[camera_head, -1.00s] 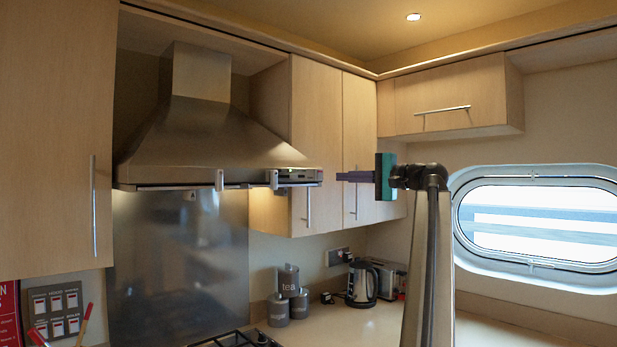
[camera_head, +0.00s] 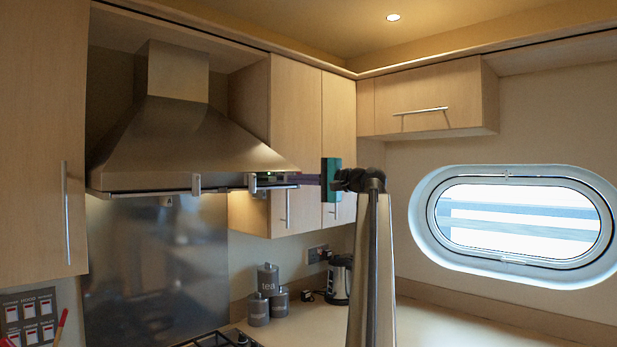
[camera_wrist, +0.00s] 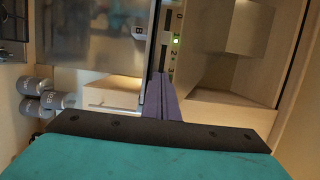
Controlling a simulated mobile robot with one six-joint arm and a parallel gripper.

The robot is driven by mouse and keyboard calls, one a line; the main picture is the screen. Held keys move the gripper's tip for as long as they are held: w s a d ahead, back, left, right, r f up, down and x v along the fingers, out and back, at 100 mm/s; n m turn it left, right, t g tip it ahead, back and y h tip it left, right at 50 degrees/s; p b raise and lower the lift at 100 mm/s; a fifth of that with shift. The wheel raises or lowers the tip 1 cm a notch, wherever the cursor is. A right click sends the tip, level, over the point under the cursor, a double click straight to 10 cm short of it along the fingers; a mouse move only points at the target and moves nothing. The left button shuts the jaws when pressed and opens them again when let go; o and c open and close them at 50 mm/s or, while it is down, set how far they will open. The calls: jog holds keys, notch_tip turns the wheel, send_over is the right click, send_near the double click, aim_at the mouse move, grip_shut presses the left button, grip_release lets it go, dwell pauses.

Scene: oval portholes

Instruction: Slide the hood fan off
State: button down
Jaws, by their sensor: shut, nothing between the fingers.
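The metal range hood (camera_head: 170,140) hangs at left in the head view. Its fan control panel (camera_head: 266,179) is at the right end of the front edge. In the wrist view the panel is a dark strip with number marks and a lit green light (camera_wrist: 176,41). My gripper (camera_head: 285,181) has purple fingers, shut and empty, reaching left across the panel. In the wrist view the fingertips (camera_wrist: 160,77) overlap the strip by its lower marks. They hide part of it, and I cannot tell whether they touch the slider.
Wooden wall cabinets (camera_head: 297,130) stand right behind the panel. Below are canisters (camera_head: 268,290), a kettle (camera_head: 340,279) and a hob (camera_head: 215,339). An oval porthole (camera_head: 520,225) is in the right wall. The space in front of the hood is open.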

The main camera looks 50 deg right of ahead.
aim_at(272, 179)
jog(key=shift+w+a, duration=0.15)
jog(key=shift+a, duration=0.3)
jog(key=shift+a+p, duration=0.4)
jog(key=shift+a, duration=0.35)
jog(key=shift+w+a+p, duration=0.15)
jog(key=shift+a+p, duration=0.2)
jog(key=shift+a, duration=0.45)
